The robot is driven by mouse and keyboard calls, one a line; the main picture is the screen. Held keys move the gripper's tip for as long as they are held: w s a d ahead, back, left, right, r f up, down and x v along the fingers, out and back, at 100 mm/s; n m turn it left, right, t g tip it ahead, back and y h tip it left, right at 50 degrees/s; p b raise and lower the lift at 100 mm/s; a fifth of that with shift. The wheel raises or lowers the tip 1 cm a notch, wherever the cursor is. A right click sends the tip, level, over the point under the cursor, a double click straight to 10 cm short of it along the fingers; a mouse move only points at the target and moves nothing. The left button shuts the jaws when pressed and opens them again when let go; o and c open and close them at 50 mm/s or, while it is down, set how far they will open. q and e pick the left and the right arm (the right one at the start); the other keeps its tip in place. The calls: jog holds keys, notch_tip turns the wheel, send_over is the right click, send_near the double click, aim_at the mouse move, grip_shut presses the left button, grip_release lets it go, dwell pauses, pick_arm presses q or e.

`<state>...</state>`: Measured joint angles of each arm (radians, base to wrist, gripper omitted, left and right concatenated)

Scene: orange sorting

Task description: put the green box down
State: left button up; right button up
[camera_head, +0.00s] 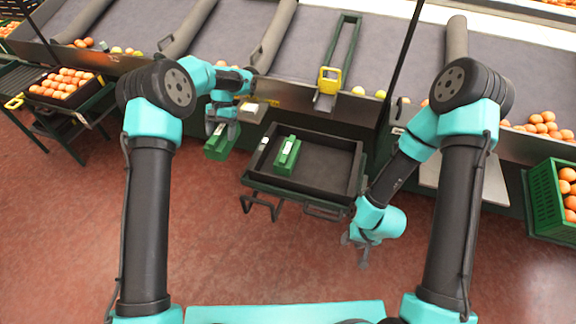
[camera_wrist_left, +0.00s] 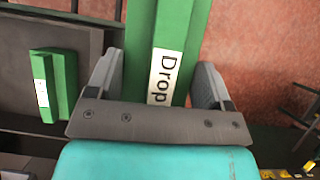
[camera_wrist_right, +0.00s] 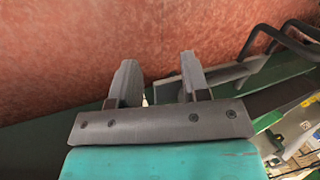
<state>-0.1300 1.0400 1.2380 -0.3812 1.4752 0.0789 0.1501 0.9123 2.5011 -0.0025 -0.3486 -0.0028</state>
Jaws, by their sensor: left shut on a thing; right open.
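My left gripper (camera_head: 222,122) is shut on a green box (camera_head: 218,146) and holds it to the left of the black tray (camera_head: 297,190). In the left wrist view the held green box (camera_wrist_left: 180,30) shows between the fingers (camera_wrist_left: 157,85), with a white label reading "Drop". A second green box (camera_head: 287,156) with a white label lies in the left part of the tray; it also shows in the left wrist view (camera_wrist_left: 65,85). My right gripper (camera_head: 359,248) is open and empty, below and right of the tray. In the right wrist view nothing lies between its fingers (camera_wrist_right: 157,85).
The right part of the tray is bare. A grey sorting table (camera_head: 375,60) with dividers runs behind it. A crate of oranges (camera_head: 65,85) stands at the left, and a green crate (camera_head: 545,200) with oranges at the right. Red floor (camera_head: 250,260) is open in front.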

pick_arm(q)
jog(key=shift+s+a, duration=0.1)
jog(key=shift+a, duration=0.25)
jog(key=shift+d, duration=0.1)
jog(key=w+d+f+m+t+y, duration=0.1)
jog(key=w+d+m+t+y, duration=0.2)
jog(key=d+m, duration=0.65)
jog(key=w+d+f+m+t+y, duration=0.1)
jog(key=w+d+m+t, duration=0.35)
jog(key=d+m, duration=0.5)
jog(key=s+d+f+m+t+h, duration=0.1)
jog(key=s+d+m+h, duration=0.3)
jog(key=d+m, duration=0.4)
jog(key=s+d+f+m+t+h, duration=0.1)
jog(key=s+d+m+t+h, duration=0.2)
jog(key=d+m, duration=0.6)
jog(key=s+d, duration=0.2)
jog(key=d, duration=0.2)
jog(key=shift+s+m+h, duration=0.3)
jog(key=shift+s+h, duration=0.05)
jog(key=shift+h, duration=0.05)
jog(key=shift+f, duration=0.1)
